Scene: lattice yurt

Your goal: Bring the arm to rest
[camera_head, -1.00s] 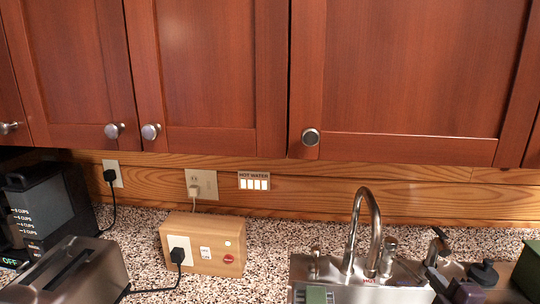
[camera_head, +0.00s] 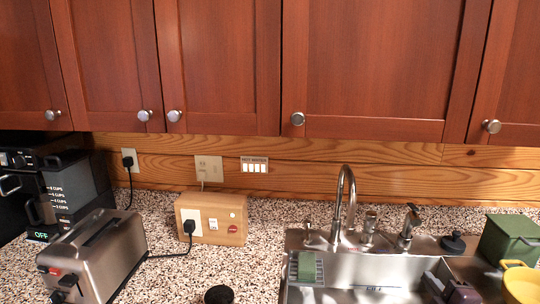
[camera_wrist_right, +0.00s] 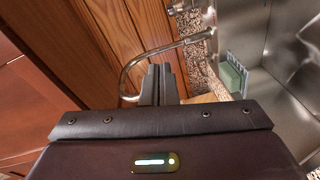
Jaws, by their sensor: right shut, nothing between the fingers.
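My right gripper (camera_head: 436,283) shows at the bottom right of the head view, dark, in front of the metal sink (camera_head: 380,262). In the right wrist view its narrow dark fingers (camera_wrist_right: 158,85) are together, with nothing between them. The curved faucet (camera_wrist_right: 130,75) appears just beyond the fingers there; I cannot tell the exact gap. My left gripper is not in view.
The faucet (camera_head: 345,190) and handles stand behind the sink. A green sponge (camera_head: 306,266) sits at its left. A green box (camera_head: 508,238) and yellow pan (camera_head: 522,282) are at right. A toaster (camera_head: 95,255), coffee maker (camera_head: 75,185) and wooden outlet box (camera_head: 212,218) stand left.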

